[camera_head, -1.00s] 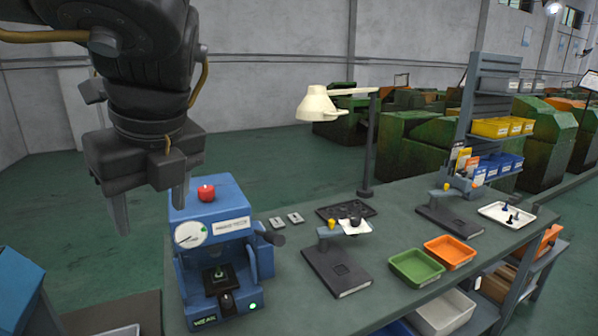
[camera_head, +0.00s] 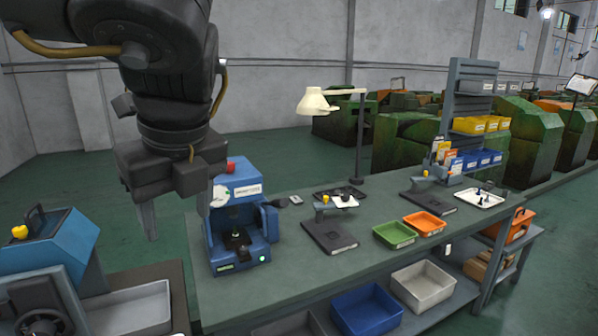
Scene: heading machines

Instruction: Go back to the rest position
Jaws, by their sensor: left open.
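My left gripper (camera_head: 178,216) hangs from the upper left of the head view, jaws pointing down and apart, with nothing between them. Its right finger overlaps the left edge of the blue machine (camera_head: 240,256) in the picture. The machine stands on the near left end of the grey bench, with a red button (camera_head: 231,166) on top and a green light at its front. The gripper body hides part of the machine's top left and its dial. My right gripper is not in view.
The grey bench (camera_head: 290,235) carries two dark fixtures, a green tray (camera_head: 394,235), an orange tray (camera_head: 425,223) and a lamp (camera_head: 318,102). Bins sit on its lower shelf. Another blue machine (camera_head: 50,240) is at the left. Green floor (camera_head: 270,152) lies open behind the bench.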

